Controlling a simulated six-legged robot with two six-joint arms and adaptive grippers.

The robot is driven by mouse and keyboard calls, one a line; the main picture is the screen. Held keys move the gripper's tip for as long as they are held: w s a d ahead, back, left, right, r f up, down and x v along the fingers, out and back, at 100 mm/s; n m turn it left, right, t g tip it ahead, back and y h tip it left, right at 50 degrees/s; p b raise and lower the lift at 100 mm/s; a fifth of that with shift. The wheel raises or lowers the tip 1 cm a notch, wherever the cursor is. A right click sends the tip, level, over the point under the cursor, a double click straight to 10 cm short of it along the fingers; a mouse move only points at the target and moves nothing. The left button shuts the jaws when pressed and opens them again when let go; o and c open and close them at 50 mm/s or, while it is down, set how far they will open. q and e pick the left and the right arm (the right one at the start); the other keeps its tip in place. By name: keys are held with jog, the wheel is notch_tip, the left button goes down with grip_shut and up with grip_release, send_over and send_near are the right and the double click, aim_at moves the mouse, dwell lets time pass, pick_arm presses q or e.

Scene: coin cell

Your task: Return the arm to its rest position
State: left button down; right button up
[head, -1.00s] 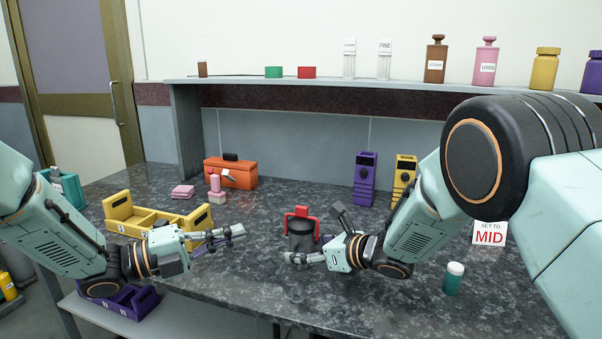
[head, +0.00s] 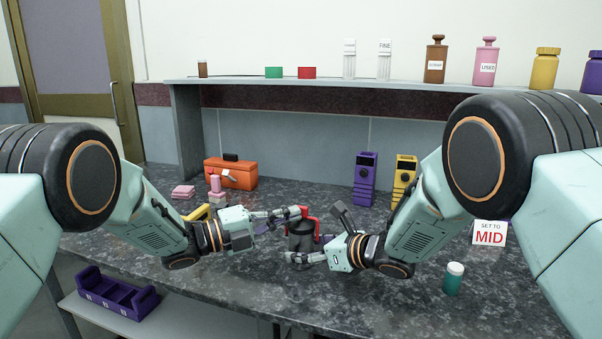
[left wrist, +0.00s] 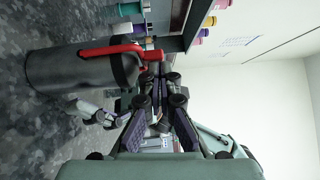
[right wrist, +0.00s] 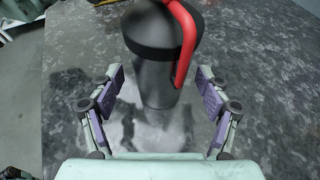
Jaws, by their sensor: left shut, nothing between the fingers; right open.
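My left gripper (head: 289,214) is shut and empty, close to the left of the dark grey canister with a red handle (head: 301,240). The left wrist view shows its fingers (left wrist: 156,75) together in front of the canister (left wrist: 80,75); I cannot tell whether they touch its handle. My right gripper (head: 318,247) is open, low at the canister's near right side. In the right wrist view its fingers (right wrist: 160,100) are spread, with the canister (right wrist: 155,65) standing upright beyond and between them.
A teal bottle with a white cap (head: 453,279) and a "SET TO MID" sign (head: 489,234) stand at right. An orange toolbox (head: 230,173), pink items (head: 183,191) and a purple device (head: 365,180) stand further back. A purple tray (head: 117,295) sits on the lower shelf.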

jog(key=shift+d, duration=0.1)
pick_arm(q)
jog(key=s, duration=0.1)
jog(key=s+a+f+m+h, duration=0.1)
jog(key=s, duration=0.1)
jog(key=s+f+m+h, duration=0.1)
jog(key=shift+s+a+f, duration=0.15)
jog(key=shift+a, duration=0.05)
jog(key=shift+f, duration=0.1)
dwell(0.4)
